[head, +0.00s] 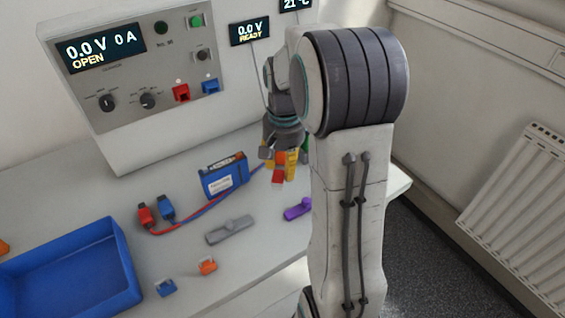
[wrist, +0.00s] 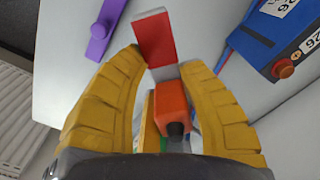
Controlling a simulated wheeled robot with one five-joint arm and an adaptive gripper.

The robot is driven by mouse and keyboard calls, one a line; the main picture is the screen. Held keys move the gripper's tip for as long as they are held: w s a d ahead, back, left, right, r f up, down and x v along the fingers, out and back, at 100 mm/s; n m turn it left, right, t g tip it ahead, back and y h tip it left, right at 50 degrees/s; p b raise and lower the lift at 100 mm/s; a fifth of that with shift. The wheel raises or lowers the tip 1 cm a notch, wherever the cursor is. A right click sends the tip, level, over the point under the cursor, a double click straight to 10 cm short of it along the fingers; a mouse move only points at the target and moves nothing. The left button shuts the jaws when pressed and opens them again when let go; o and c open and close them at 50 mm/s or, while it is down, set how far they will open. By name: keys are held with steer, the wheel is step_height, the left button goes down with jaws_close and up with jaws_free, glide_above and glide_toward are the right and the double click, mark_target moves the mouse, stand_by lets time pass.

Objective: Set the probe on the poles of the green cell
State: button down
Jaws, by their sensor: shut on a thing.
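My gripper (head: 281,168) is above the bench with its yellow fingers pointing down. In the wrist view its fingers (wrist: 165,95) are closed around the red probe (wrist: 171,106), which has a grey band and a red end block. The probe's red end (head: 279,175) also shows below the fingers in the head view. A green thing (head: 304,149), perhaps the green cell, shows only as a sliver behind my gripper. Its poles are hidden, and I cannot tell whether the probe touches it. The probe's display (head: 250,31) reads 0.0 V READY.
A blue battery pack (head: 219,181) with red and blue leads lies left of my gripper. A blue tray (head: 122,255) is at left; the cycler (head: 130,112) stands behind.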

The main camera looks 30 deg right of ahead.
steer(key=shift+w+d+r+n+p, duration=0.15)
steer(key=shift+d+r+n+p, duration=0.05)
steer(key=shift+r+n+p, duration=0.1)
steer(key=w+d+r+n+p, duration=0.2)
steer(key=d+r+n+p, duration=0.1)
steer(key=n, duration=0.4)
steer(key=w+d+r+n+p, duration=0.2)
steer(key=d+r+n+p, duration=0.1)
steer(key=d+n+p, duration=0.3)
steer(key=w+d+r+n+p, duration=0.2)
steer(key=d+n+p, duration=0.3)
steer(key=n, duration=0.3)
steer(key=shift+w+d+r+n+p, duration=0.1)
steer(key=shift+w+r+n+p, duration=0.2)
steer(key=shift+r+p, duration=0.3)
steer(key=d+n, duration=0.1)
steer(key=d+n+p, duration=0.1)
steer(key=n+p, duration=0.1)
steer(key=n, duration=0.1)
steer(key=shift+w+d+r, duration=0.1)
steer(key=shift+d+r, duration=0.2)
steer(key=shift+d, duration=0.1)
steer(key=shift+f, duration=2.6)
steer(key=shift+b, duration=0.6)
